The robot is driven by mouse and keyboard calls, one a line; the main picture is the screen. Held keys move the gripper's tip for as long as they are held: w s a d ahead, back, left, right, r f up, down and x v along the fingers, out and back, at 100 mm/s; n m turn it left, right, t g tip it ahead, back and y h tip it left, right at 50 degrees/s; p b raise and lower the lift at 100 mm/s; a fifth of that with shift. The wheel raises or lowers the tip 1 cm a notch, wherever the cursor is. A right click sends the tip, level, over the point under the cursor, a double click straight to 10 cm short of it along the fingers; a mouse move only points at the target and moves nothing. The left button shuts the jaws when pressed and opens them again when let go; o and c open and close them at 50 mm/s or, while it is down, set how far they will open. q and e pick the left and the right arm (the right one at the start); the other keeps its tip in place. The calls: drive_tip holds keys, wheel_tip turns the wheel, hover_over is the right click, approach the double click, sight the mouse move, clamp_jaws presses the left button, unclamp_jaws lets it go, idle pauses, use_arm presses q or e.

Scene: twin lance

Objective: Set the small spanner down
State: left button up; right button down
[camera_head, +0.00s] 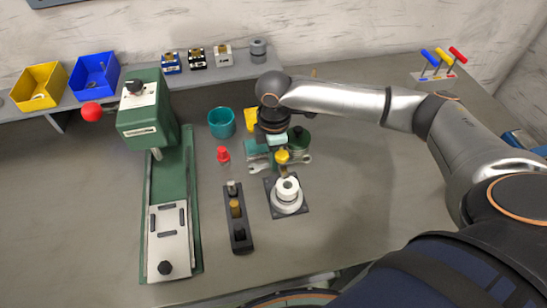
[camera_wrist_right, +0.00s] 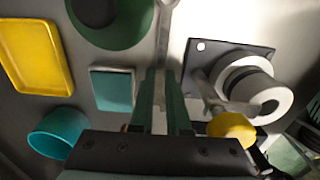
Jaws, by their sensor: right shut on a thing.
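The small grey spanner (camera_head: 305,159) lies crosswise under my right gripper (camera_head: 278,152) in the head view, with an open jaw showing on either side. In the right wrist view, the spanner's grey shaft (camera_wrist_right: 166,25) runs between the green fingers of my right gripper (camera_wrist_right: 161,105), which are shut on it. The fingers hide the middle of the spanner. I cannot tell whether it touches the bench or hangs just above it. My left gripper is not in view.
A white round fixture (camera_head: 288,194) with a yellow knob (camera_head: 282,157) stands close by. A dark block with pegs (camera_head: 238,232), red piece (camera_head: 223,155), teal cup (camera_head: 221,122) and green press (camera_head: 147,125) stand left. The bench at right (camera_head: 365,185) is clear.

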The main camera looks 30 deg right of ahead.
drive_tip(key=shift+f, duration=0.1)
drive_tip(key=c, duration=1.2)
unclamp_jaws()
drive_tip(key=shift+o, duration=0.2)
